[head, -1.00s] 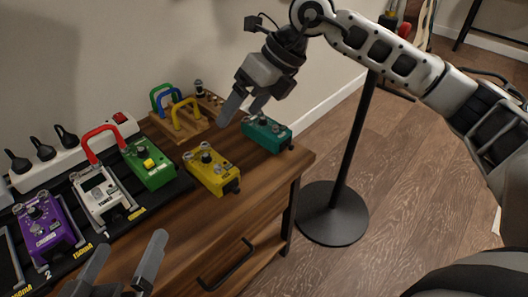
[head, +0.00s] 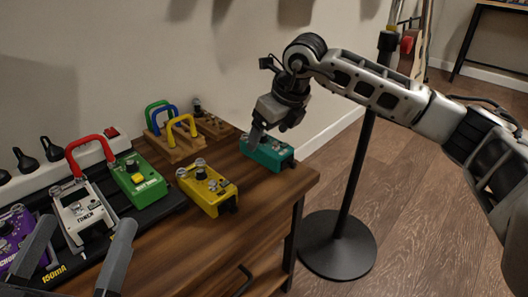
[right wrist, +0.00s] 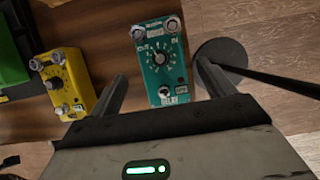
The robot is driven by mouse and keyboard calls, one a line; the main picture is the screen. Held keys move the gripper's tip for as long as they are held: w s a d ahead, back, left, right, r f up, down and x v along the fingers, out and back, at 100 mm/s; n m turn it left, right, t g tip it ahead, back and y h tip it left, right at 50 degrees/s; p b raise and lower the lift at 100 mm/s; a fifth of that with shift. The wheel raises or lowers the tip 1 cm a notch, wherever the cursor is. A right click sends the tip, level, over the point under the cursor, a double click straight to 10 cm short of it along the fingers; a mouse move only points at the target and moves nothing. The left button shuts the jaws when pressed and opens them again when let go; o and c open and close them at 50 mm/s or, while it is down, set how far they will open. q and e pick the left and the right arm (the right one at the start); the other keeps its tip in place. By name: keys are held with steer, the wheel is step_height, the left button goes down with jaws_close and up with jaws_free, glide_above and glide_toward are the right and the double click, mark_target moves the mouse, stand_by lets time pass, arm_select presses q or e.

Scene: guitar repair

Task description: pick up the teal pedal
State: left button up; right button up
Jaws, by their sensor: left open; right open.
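The teal pedal (head: 268,154) lies near the far right corner of the wooden cabinet top. My right gripper (head: 268,133) is open just above it, its fingers pointing down and hiding part of it. In the right wrist view the teal pedal (right wrist: 159,62) shows knobs and a DELAY label, and its lower end lies between the two spread fingers (right wrist: 163,88). I cannot tell whether they touch it. My left gripper (head: 78,258) is open and empty at the lower left, in front of the pedalboard.
A yellow pedal (head: 208,190) lies left of the teal one. Green (head: 138,180), white (head: 84,215) and purple (head: 12,235) pedals are on the black board. A wooden rack (head: 178,148) with coloured handles stands behind. A black stand (head: 338,245) is on the floor right of the cabinet.

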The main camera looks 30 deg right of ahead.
mark_target(266, 138)
steer(key=b+x, duration=0.2)
steer(key=x, duration=0.2)
steer(key=shift+w+f, duration=0.3)
steer(key=shift+w, duration=0.05)
steer(key=shift+w+f, duration=0.1)
steer(key=shift+f, duration=0.05)
steer(key=c, duration=1.2)
arm_select(q)
steer(key=r+m+h, duration=0.2)
steer(key=s+r+m+t+h, duration=0.1)
steer(key=r+m+h, duration=0.1)
steer(key=m, duration=0.1)
steer(key=shift+s+r+m, duration=0.1)
steer(key=shift+r+m, duration=0.2)
steer(key=shift+r, duration=0.05)
arm_select(e)
steer(key=shift+c, duration=0.5)
steer(key=shift+r, duration=0.2)
